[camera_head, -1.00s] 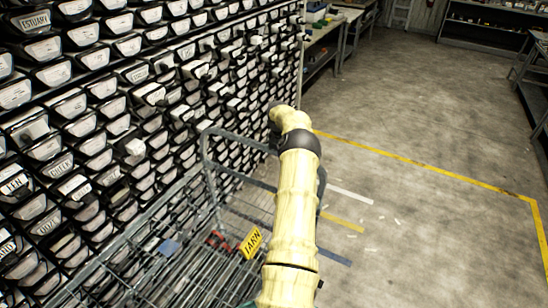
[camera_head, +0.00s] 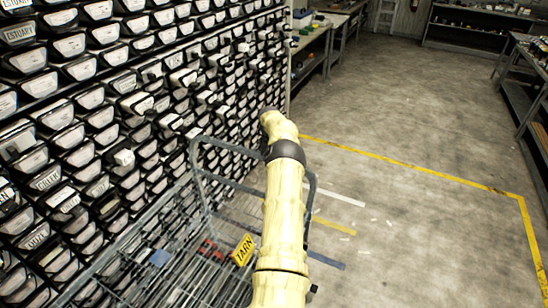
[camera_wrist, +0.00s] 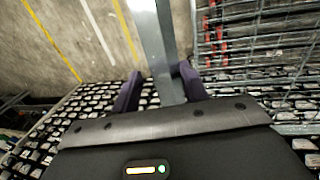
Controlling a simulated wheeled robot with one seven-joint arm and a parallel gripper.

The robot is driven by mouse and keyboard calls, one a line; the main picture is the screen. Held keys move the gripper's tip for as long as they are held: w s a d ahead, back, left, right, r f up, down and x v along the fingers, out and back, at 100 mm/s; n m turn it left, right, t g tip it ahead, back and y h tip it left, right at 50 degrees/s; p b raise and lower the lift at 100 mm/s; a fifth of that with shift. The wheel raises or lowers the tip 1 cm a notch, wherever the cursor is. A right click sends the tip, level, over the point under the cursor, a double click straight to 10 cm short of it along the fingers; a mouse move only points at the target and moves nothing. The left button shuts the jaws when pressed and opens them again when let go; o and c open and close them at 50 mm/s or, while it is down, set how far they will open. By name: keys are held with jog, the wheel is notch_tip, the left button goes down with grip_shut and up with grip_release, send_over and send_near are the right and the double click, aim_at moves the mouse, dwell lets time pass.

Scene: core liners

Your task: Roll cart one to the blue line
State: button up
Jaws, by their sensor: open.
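A grey wire cart (camera_head: 196,168) stands along the drawer wall at lower left in the head view, with a yellow TARN plate (camera_head: 243,250) on it. No cart number is readable. A short blue line (camera_head: 326,260) lies on the floor just right of the cart, partly behind my arm. My arm hides my gripper in the head view. In the wrist view my gripper (camera_wrist: 160,72) is open, its two dark fingers on either side of a grey bar (camera_wrist: 158,40). The cart's wire mesh (camera_wrist: 265,60) shows at right. Whether the fingers touch the bar is unclear.
A white line (camera_head: 335,194) and a short yellow line (camera_head: 333,225) lie farther off, with small pale scraps near them. A long yellow line (camera_head: 420,168) bounds open floor. The drawer wall (camera_head: 100,100) is close at left. Benches (camera_head: 315,50) stand behind.

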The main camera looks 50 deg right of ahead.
jog(key=shift+w+a+r, duration=0.15)
jog(key=shift+a+r, duration=0.05)
jog(key=shift+r, duration=0.25)
notch_tip(320, 180, up, 16)
jog(key=s+a+b, duration=0.1)
jog(key=a+b, duration=0.1)
jog(key=b, duration=0.1)
jog(key=shift+a, duration=0.35)
